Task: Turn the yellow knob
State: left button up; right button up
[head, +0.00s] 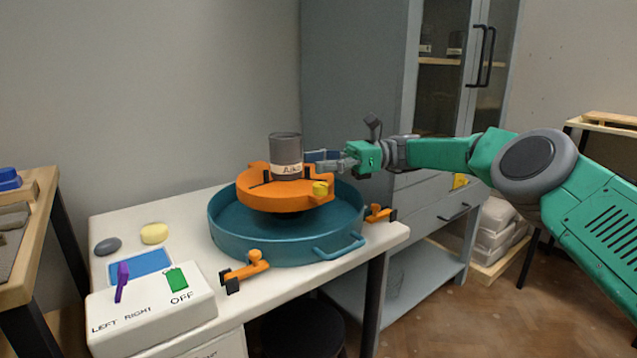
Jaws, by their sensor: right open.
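The yellow knob (320,188) sits on the right front part of the orange turntable (262,197), which stands inside a round teal basin (232,238). A dark grey can (286,150) with a pale label stands upright on the turntable. My right gripper (322,160) reaches in from the right. It is open, its fingers pointing left, above and behind the knob and close to the can's right side. I cannot tell whether a finger touches the can. My left gripper is not in view.
A white control box (150,318) with a purple lever (122,280) and a green switch (175,278) is at the front left. Orange clamps (247,266) sit by the basin. Yellow (154,233) and grey (107,246) lumps lie at the left. A grey cabinet (352,80) stands behind.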

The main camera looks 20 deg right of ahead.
aim_at(319, 184)
jog(key=shift+w+r, duration=0.1)
jog(key=shift+r, duration=2.25)
